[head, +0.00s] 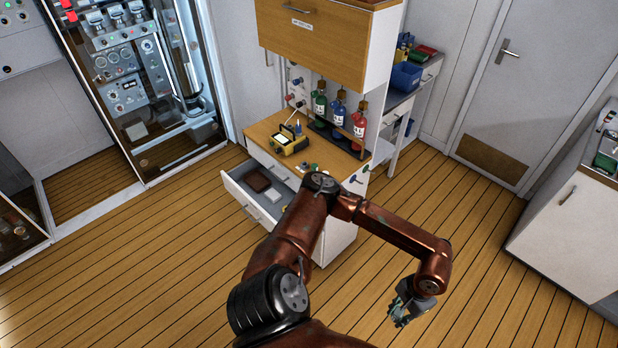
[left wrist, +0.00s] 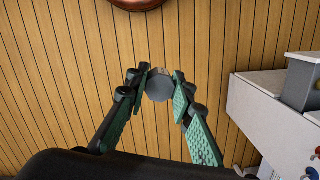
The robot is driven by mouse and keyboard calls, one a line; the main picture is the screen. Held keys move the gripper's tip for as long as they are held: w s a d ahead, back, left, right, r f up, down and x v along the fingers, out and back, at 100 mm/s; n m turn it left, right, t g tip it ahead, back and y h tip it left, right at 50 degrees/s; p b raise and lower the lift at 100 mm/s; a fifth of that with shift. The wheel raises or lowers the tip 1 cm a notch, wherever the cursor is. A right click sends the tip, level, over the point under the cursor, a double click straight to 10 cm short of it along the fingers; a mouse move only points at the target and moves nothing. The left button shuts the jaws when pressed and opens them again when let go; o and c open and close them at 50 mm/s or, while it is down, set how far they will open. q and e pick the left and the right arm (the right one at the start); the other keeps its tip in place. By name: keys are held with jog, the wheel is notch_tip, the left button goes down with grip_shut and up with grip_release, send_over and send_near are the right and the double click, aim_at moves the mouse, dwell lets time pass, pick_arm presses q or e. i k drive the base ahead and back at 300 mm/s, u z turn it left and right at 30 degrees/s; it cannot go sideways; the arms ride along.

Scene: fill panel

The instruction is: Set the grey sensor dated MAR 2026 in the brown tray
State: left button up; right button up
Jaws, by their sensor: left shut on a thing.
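My left gripper (head: 398,316) hangs over the floor right of the cabinet, well away from the drawer. The left wrist view shows its green-padded fingers (left wrist: 160,90) shut on a small grey rounded sensor (left wrist: 158,86). No date can be read on it. In the head view the sensor cannot be made out at the fingers. A small brown tray (head: 257,180) seems to lie in the open grey drawer (head: 241,193) of the cabinet; whether it holds anything is too small to tell. My right gripper is in neither view.
A pale item (head: 273,194) lies beside the brown one in the drawer. On the counter (head: 262,131) stand a yellow device (head: 288,139) and several bottles (head: 339,108). A wooden flap (head: 315,40) juts out above. Open plank floor (head: 470,260) lies right of the cabinet.

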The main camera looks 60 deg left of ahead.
aim_at(253, 184)
jog(key=u, duration=0.8)
jog(key=i, duration=1.35)
jog(key=u, duration=1.65)
jog(key=i, duration=1.25)
jog(key=u, duration=0.3)
